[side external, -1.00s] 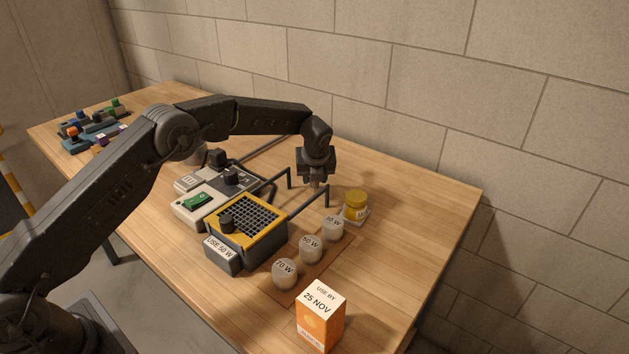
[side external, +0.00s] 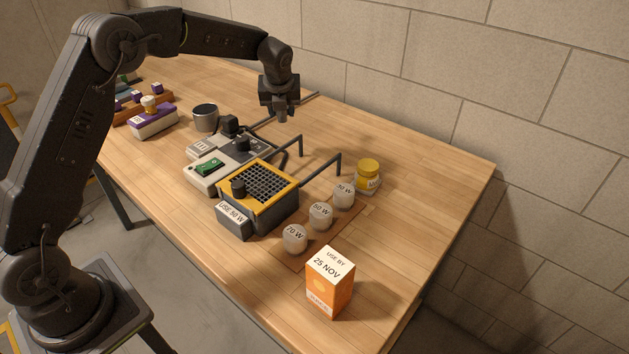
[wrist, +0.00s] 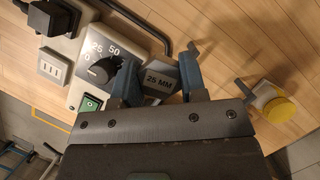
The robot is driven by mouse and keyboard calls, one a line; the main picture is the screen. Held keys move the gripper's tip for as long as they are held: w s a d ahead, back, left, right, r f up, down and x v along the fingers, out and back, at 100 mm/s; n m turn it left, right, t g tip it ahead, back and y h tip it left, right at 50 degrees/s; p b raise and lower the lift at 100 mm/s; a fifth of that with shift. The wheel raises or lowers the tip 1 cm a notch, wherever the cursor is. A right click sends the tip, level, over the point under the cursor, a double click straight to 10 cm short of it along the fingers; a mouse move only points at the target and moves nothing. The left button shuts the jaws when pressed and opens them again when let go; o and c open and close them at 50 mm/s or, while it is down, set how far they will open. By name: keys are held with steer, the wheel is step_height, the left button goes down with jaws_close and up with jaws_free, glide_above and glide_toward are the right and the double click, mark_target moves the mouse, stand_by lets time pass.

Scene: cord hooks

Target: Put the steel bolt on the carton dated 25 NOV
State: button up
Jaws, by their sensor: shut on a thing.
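The orange carton (side external: 331,287) stands upright near the front edge of the table in the side view. Its white top reads USE BY 25 NOV. My gripper (side external: 281,114) is above the back part of the table, well behind and to the left of the carton. In the wrist view my gripper (wrist: 160,62) is shut on a grey piece (wrist: 161,80) marked 25 MM, held between the two blue-grey fingers. Its full shape is hidden, so I cannot tell whether it is the steel bolt.
A yellow-topped grille unit (side external: 262,184) labelled USE 50 W, with dark hooks behind it, sits mid-table. A control panel (wrist: 98,65) has a dial and green switch.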

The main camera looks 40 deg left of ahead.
steer(key=s+d+r+m, duration=0.1)
steer(key=s+d+r, duration=0.4)
steer(key=s+d, duration=0.4)
steer(key=s+d+r+m, duration=0.1)
steer(key=s+d+r, duration=0.45)
steer(key=d, duration=0.65)
steer(key=h, duration=0.1)
glide_above(332, 255)
steer(key=s, duration=0.1)
steer(key=shift+m, duration=0.3)
steer(key=f, duration=0.5)
steer(key=shift+s+d+f, duration=0.15)
steer(key=shift+s, duration=0.05)
steer(key=shift+d+f, duration=0.3)
steer(key=shift+d, duration=0.05)
steer(key=shift+f, duration=1.9)
